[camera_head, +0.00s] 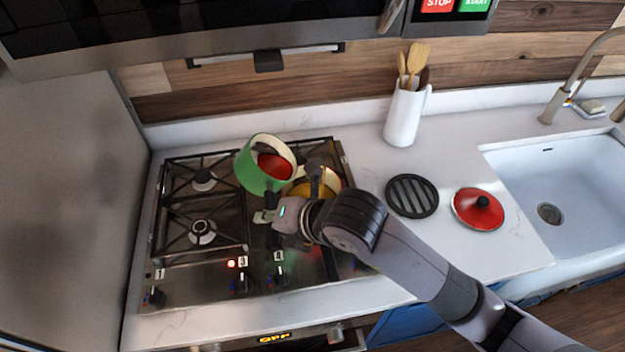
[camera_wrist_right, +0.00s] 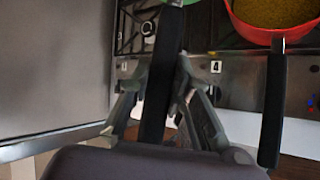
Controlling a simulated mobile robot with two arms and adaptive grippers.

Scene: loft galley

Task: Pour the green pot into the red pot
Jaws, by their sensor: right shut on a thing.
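My right gripper (camera_head: 272,215) is shut on the black handle of the green pot; the grip also shows in the right wrist view (camera_wrist_right: 160,80). The green pot (camera_head: 252,176) is held above the stove, its cream-lined opening leaning right. Something red shows inside it. Only a green edge of it shows in the wrist view (camera_wrist_right: 172,12). The red pot (camera_wrist_right: 262,36) stands to its right on the stove, with yellow-brown contents and a black handle toward me. My left gripper is out of view.
The gas stove (camera_head: 190,263) has bare left burners. To the right on the counter lie a black round trivet (camera_head: 412,196) and a red lid (camera_head: 478,209). A white utensil jug (camera_head: 403,117) stands behind. The sink (camera_head: 560,180) is far right; a grey wall bounds the left.

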